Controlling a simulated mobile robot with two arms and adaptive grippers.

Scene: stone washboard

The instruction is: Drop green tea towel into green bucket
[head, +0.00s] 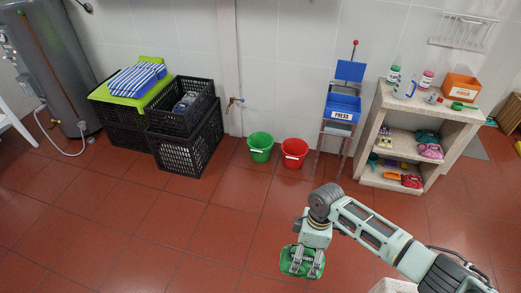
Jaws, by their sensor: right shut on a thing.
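My right gripper (302,261) is in the lower middle of the head view, held out over the red floor. It is shut on the green tea towel (288,261), which shows as a bunched green patch around the fingers. The green bucket (260,148) stands on the floor by the back wall, farther off and a little left of the gripper. The towel is apart from the bucket. My left gripper is not in view.
A red bucket (294,153) stands right beside the green one. Black crates (188,142) stand to the left. A blue press bin (342,108) and a stone shelf (452,116) with bottles and cloths stand to the right. The tiled floor (170,235) in front is clear.

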